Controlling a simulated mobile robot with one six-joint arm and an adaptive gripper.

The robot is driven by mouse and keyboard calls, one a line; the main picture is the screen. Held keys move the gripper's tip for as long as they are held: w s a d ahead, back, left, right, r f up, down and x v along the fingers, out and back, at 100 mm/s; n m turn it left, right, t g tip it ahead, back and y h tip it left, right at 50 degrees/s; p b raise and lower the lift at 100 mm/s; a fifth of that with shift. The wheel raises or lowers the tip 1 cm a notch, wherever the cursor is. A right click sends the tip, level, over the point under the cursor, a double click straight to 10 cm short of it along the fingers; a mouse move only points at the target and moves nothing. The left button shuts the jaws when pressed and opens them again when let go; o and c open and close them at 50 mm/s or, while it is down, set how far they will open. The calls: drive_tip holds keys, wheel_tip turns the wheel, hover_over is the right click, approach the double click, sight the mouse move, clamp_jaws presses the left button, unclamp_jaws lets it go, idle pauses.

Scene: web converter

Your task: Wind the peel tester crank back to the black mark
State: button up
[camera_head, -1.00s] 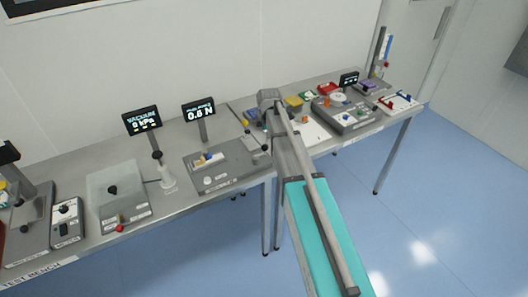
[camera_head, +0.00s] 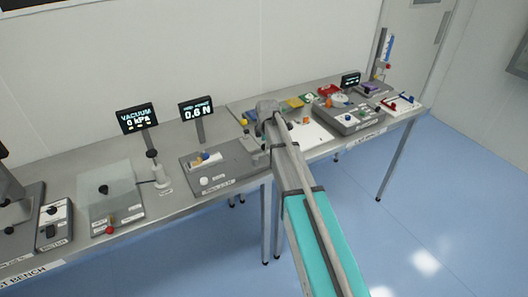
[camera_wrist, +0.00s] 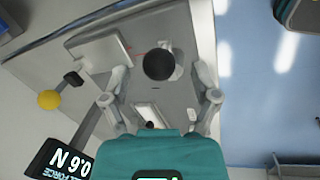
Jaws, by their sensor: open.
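The peel tester shows in the head view as a grey base plate (camera_head: 222,172) with a white knob (camera_head: 205,180) on it, below a force display (camera_head: 197,108) reading 0.6 N. That display also shows in the wrist view (camera_wrist: 62,160). My gripper (camera_wrist: 165,88) is open in the wrist view, its fingers spread over a grey plate (camera_wrist: 176,25). A round black knob (camera_wrist: 158,64), seen from above, lies between and just beyond the fingertips, apparently untouched. In the head view my arm hides the gripper's fingers and part of the tester. I cannot make out the black mark.
A yellow ball (camera_wrist: 48,100) on a dark holder is left of the fingers in the wrist view. A vacuum display (camera_head: 136,118) and a clear-covered unit (camera_head: 107,183) stand on the bench to the left. Several small devices and trays crowd the right table.

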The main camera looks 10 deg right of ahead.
drive_tip(key=shift+w+f+b, duration=0.2)
drive_tip(key=shift+f+b, duration=0.55)
drive_tip(key=shift+f, duration=0.3)
drive_tip(key=c, duration=1)
drive_tip(key=shift+a, duration=0.25)
clamp_jaws()
drive_tip(key=shift+s+d, duration=0.1)
drive_tip(key=shift+d, duration=0.1)
